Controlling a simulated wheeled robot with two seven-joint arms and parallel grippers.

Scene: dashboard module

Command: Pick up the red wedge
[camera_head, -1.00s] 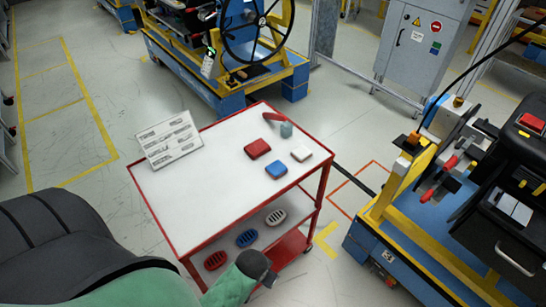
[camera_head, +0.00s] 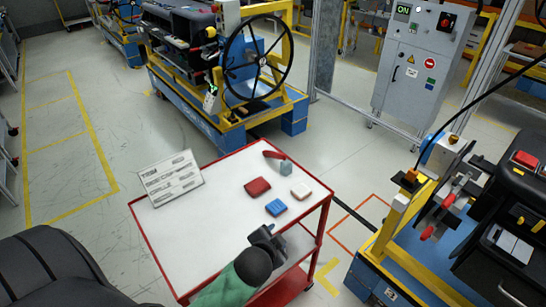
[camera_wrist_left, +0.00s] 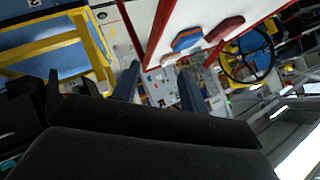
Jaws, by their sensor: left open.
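The red wedge (camera_head: 257,187) lies flat on the white top of the red-framed cart, behind a blue piece (camera_head: 276,207). A red piece also shows in the left wrist view (camera_wrist_left: 225,28), near a blue piece (camera_wrist_left: 187,41). My left gripper (camera_head: 267,236) is over the cart's near right edge, in front of the blue piece and apart from the red wedge. Its two fingers stand apart with nothing between them in the left wrist view (camera_wrist_left: 160,88). My right gripper is not in view.
A white piece (camera_head: 301,191) lies right of the red wedge. A small grey block (camera_head: 286,168) with a red part (camera_head: 272,154) stands behind. A label board (camera_head: 172,178) is at the cart's left. A blue-and-yellow workstation (camera_head: 420,240) stands to the right.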

